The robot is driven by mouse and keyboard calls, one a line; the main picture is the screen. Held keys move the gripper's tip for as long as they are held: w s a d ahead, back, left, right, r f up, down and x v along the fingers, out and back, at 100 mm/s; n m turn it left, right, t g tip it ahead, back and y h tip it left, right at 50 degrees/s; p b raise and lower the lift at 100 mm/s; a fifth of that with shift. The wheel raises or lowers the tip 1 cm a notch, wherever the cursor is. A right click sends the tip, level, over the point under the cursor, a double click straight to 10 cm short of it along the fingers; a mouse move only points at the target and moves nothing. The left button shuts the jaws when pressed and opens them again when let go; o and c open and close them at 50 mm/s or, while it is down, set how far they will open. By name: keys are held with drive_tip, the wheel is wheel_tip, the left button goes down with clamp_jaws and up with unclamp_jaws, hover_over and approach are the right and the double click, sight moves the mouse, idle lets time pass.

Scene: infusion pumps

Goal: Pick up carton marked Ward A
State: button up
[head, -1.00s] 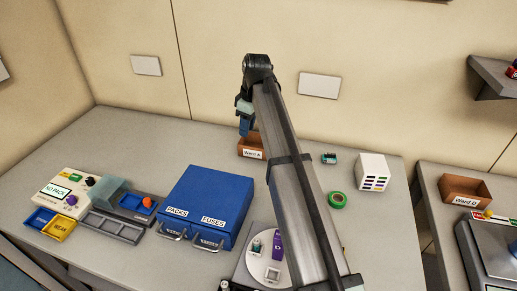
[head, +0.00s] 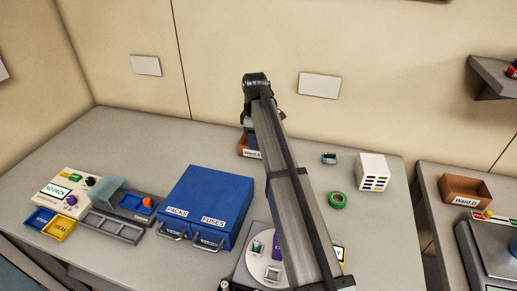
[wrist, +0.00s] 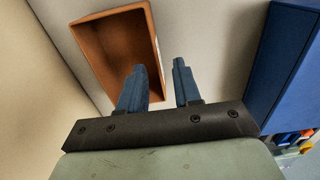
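The brown carton marked Ward A (head: 243,151) stands on the bench near the back wall, partly hidden behind my arm in the head view. In the wrist view the open-topped carton (wrist: 88,32) looks empty, its inside facing the camera. My gripper (wrist: 155,75) is open, with its two blue fingers apart. The left finger overlaps the carton's opening near its right wall, and the right finger is outside that wall. I cannot tell how far the fingertips are above the rim. The gripper is mostly hidden by my arm in the head view.
A blue cabinet (head: 207,203) labelled Packs and Fuses stands in front of the carton. A green tape roll (head: 337,200), a small teal-and-dark item (head: 329,158) and a white box (head: 373,172) lie to the right. Another carton, Ward D (head: 465,190), stands on the right-hand bench.

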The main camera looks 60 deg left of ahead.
sight(255, 158)
drive_tip(key=shift+a+f, duration=0.15)
drive_tip(key=shift+f, duration=2.95)
drive_tip(key=shift+c, duration=0.2)
clamp_jaws()
